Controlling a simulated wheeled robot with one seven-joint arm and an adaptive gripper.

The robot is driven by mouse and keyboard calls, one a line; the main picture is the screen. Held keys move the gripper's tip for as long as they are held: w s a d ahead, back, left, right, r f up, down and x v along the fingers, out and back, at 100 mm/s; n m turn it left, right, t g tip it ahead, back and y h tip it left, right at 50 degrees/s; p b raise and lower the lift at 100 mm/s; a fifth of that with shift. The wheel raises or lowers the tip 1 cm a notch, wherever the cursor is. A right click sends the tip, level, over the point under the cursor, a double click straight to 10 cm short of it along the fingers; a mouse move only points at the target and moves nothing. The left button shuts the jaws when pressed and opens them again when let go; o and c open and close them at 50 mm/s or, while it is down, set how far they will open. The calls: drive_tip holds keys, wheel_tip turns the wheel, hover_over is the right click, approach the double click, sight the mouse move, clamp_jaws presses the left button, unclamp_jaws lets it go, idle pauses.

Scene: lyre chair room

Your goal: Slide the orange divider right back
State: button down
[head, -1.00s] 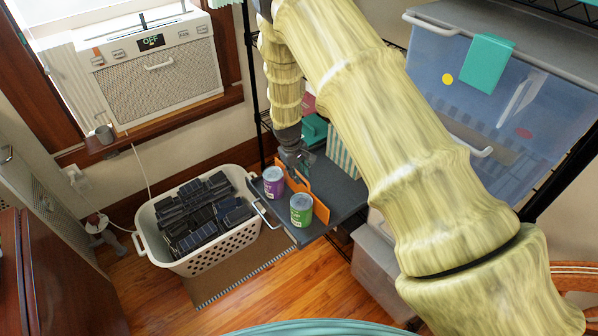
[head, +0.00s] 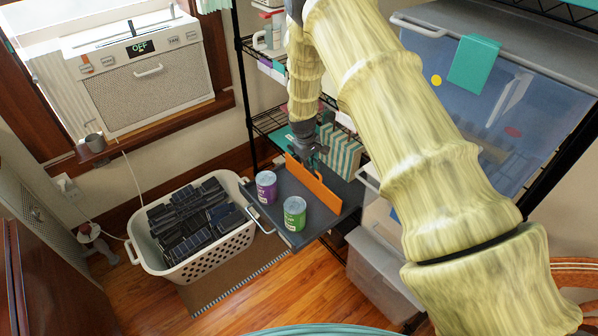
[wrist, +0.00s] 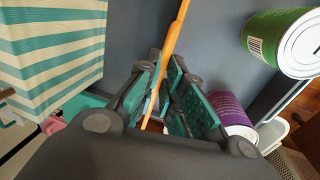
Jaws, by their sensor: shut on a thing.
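The orange divider (head: 320,192) stands upright across the dark grey pull-out tray (head: 283,232). My gripper (head: 308,160) is at the divider's far left end. In the wrist view the teal-padded fingers of my gripper (wrist: 164,92) are closed on both sides of the thin orange divider (wrist: 173,38). A purple-labelled can (head: 266,187) and a green-labelled can (head: 295,214) stand on the tray in front of the divider, apart from it. Behind the divider is a teal-and-white striped box (head: 343,152), partly hidden by my arm.
The tray sticks out from a black wire shelf rack (head: 262,122). A white laundry basket (head: 205,262) of dark panels stands on the floor at left. A clear lidded bin (head: 372,280) is below right. Bare tray lies between cans and divider.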

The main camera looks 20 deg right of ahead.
drive_tip(key=shift+w+d, duration=0.25)
drive_tip(key=shift+d, duration=0.35)
drive_tip(key=shift+w+d, duration=0.2)
drive_tip(key=shift+d, duration=0.45)
drive_tip(key=shift+w+d, duration=0.25)
drive_tip(key=shift+d, duration=0.35)
drive_tip(key=c, duration=1.5)
unclamp_jaws()
drive_tip(key=shift+c, duration=0.2)
drive_tip(key=shift+r, duration=0.1)
wheel_tip(320, 180, up, 12)
drive_tip(key=a, duration=0.2)
drive_tip(key=shift+s+f, duration=0.2)
drive_tip(key=shift+s, duration=0.25)
drive_tip(key=shift+a, duration=0.15)
